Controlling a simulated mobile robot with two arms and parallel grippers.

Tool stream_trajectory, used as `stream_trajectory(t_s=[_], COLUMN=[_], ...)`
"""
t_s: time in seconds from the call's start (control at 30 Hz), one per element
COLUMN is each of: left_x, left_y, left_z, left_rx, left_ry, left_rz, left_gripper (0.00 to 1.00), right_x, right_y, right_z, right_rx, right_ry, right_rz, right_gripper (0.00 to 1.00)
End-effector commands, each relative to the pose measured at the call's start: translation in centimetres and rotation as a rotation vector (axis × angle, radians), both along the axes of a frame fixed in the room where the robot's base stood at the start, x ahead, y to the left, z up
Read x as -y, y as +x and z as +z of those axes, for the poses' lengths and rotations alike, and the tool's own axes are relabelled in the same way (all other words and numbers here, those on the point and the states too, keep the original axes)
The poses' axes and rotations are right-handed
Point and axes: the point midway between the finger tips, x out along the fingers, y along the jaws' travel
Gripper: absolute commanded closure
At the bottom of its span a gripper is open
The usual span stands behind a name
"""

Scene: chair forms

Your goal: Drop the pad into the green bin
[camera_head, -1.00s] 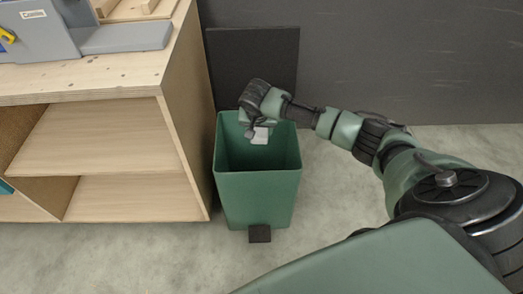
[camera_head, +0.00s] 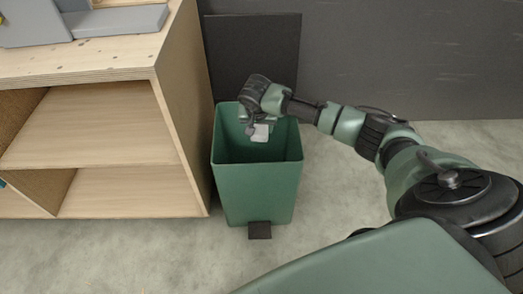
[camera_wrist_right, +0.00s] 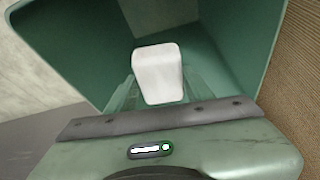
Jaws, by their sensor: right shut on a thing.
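The pad (camera_head: 261,133) is a small white block, held over the open mouth of the green bin (camera_head: 258,190). My right gripper (camera_head: 252,127) reaches in from the right and is shut on the pad. In the right wrist view the pad (camera_wrist_right: 158,72) sits between the fingertips of my right gripper (camera_wrist_right: 158,92), with the bin's inside walls (camera_wrist_right: 85,50) around and behind it. The bin stands upright on the floor with a dark pedal at its front. My left gripper is not in view.
A wooden shelf unit (camera_head: 183,110) stands close to the bin's left side, with grey equipment (camera_head: 120,22) on its top. A dark panel (camera_head: 252,55) leans at the wall behind the bin. The floor (camera_head: 330,185) right of the bin is clear.

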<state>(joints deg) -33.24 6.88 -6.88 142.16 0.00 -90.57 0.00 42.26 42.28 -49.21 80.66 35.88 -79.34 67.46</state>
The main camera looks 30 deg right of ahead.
Motion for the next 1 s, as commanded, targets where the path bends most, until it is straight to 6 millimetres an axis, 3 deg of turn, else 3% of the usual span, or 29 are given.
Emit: stream_trajectory(t_s=[0.17, 0.2, 0.3, 0.63, 0.87, 1.0], left_x=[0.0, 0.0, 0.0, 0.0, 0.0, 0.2], left_y=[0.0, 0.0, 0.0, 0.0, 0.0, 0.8], left_z=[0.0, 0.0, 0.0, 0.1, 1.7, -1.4], left_rx=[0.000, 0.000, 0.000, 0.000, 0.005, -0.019], left_ry=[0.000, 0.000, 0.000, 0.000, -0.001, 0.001], left_rz=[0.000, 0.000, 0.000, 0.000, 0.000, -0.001], left_gripper=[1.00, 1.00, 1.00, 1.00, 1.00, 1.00], right_x=[0.0, 0.0, 0.0, 0.0, -0.7, -1.3], right_y=[0.0, 0.0, 0.0, 0.0, -0.9, -1.6], right_z=[0.0, 0.1, 0.1, 0.2, 3.3, 5.4], right_rx=[0.000, 0.000, 0.000, 0.000, 0.002, 0.002], right_ry=[0.000, 0.000, 0.000, 0.000, 0.001, 0.001], right_rz=[0.000, 0.000, 0.000, 0.000, 0.001, 0.001], right_gripper=[0.81, 0.45, 0.23, 0.23, 0.23, 0.23])
